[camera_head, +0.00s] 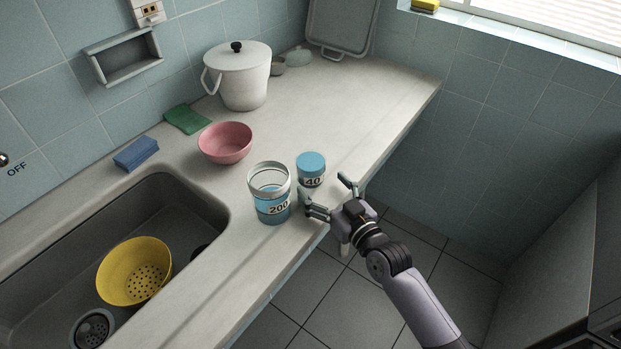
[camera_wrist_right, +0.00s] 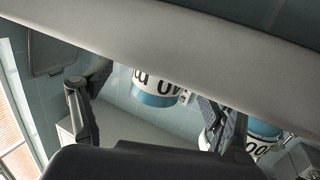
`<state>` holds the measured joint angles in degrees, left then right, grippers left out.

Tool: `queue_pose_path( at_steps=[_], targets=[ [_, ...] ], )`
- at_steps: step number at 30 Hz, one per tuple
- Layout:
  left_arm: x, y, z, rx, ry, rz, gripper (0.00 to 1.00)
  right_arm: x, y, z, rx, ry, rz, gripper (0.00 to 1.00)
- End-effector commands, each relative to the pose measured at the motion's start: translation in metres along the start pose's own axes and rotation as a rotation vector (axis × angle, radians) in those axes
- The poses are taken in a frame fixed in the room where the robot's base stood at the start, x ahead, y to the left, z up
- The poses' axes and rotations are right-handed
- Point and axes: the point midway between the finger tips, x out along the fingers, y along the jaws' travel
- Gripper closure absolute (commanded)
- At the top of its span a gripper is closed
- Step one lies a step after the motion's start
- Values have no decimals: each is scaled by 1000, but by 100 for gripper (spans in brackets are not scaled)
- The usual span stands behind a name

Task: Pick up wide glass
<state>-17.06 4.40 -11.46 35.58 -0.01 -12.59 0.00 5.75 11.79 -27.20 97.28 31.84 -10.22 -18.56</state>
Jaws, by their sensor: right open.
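A wide clear glass (camera_head: 270,185) labelled 200, with blue in its lower part, stands upright on the counter near its front edge. A narrower blue container (camera_head: 311,166) labelled with 40 stands behind it to the right. My right gripper (camera_head: 328,195) is open and empty at the counter edge, to the right of the glass. In the right wrist view, the labelled container (camera_wrist_right: 156,93) shows between the open fingers (camera_wrist_right: 152,112). The glass (camera_wrist_right: 262,135) is partly hidden behind the right-hand finger there. My left gripper is out of view.
A pink bowl (camera_head: 225,142), a white lidded pot (camera_head: 240,80), a green cloth (camera_head: 187,119) and a blue sponge (camera_head: 136,153) stand or lie further back. The sink (camera_head: 60,230) holds a yellow colander (camera_head: 130,262).

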Motion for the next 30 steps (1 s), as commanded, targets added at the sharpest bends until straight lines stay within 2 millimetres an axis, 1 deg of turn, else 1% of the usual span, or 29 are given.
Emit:
queue_pose_path(
  at_steps=[4, 9, 12, 15, 21, 30],
  targets=[
    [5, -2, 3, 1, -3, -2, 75, 12, -2, -2, 3, 1, 0, 20],
    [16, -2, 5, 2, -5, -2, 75, 38, -5, -4, 3, 2, 0, 20],
    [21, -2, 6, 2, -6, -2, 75, 49, -4, -4, 1, 0, 1, 20],
    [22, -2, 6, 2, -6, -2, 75, 53, -4, -6, 1, 0, 0, 20],
    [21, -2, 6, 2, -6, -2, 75, 53, -4, -6, 0, -1, 0, 20],
    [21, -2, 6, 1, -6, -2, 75, 53, -4, -6, 0, -1, 0, 40]
  ],
)
